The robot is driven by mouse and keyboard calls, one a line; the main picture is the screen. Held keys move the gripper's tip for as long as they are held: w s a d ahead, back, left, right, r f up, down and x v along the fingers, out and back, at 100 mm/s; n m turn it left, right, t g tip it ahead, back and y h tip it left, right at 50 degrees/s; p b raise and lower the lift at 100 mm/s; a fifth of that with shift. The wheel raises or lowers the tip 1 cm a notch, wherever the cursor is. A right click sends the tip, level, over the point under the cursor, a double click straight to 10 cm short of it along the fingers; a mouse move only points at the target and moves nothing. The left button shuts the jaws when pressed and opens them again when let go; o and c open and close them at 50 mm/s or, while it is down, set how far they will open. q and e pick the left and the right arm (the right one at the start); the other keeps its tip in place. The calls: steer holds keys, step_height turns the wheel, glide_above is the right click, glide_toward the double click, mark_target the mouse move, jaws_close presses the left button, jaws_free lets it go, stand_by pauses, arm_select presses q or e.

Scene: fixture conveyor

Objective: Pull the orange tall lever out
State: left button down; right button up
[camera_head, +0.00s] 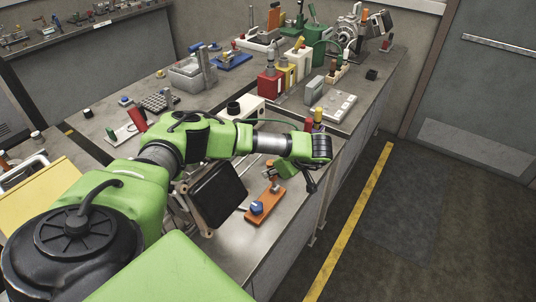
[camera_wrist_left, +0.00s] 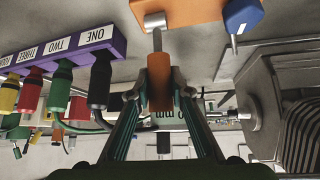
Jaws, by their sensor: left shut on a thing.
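The orange tall lever (camera_wrist_left: 159,88) has an orange grip on a metal stem. The stem joins an orange base plate (camera_wrist_left: 185,12), which also carries a blue knob (camera_wrist_left: 243,14). My left gripper (camera_wrist_left: 160,98) is shut on the orange grip, with one finger on each side. In the head view the orange base plate (camera_head: 268,203) lies on the bench with the blue knob (camera_head: 257,208) at its near end. My left gripper (camera_head: 277,179) is at its far end, and the lever is mostly hidden there. My right gripper is not in view.
A purple block (camera_wrist_left: 65,48) with labelled coloured plugs is left of the fingers in the wrist view. A finned grey motor (camera_wrist_left: 295,100) is at the right. The head view shows a black panel (camera_head: 218,195) near the plate and a white switch box (camera_head: 333,104) behind.

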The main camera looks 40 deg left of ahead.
arm_select(q)
steer(key=shift+w+d+f+y+b, duration=0.1)
steer(key=shift+w+d+y+b, duration=0.05)
steer(key=shift+d+y+b, duration=1.5)
steer(key=shift+a, duration=0.15)
steer(key=c, duration=1.8)
jaws_free()
steer(key=v, duration=1.2)
steer(key=shift+w+f, duration=0.15)
